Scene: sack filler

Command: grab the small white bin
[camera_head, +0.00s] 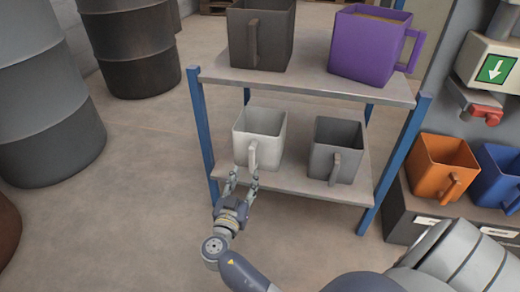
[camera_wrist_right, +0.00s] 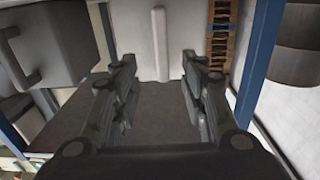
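The small white bin (camera_head: 262,128) stands upright on the lower shelf of a blue-framed rack, at its left end. Its handle (camera_head: 252,153) faces me. My right gripper (camera_head: 241,184) is open just in front of the handle, a little below it in the head view. In the right wrist view, the white handle (camera_wrist_right: 159,45) stands between and beyond the two open fingers (camera_wrist_right: 158,90), with the white bin's wall (camera_wrist_right: 135,30) behind it. I see no contact with the handle. My left gripper is not in view.
A small grey bin (camera_head: 338,148) stands right of the white one. A dark bin (camera_head: 260,35) and a purple bin (camera_head: 365,45) stand on the upper shelf (camera_head: 310,84). Blue rack posts (camera_head: 203,135) flank the shelves. Orange (camera_head: 440,165) and blue bins are at right; drums (camera_head: 45,100) at left.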

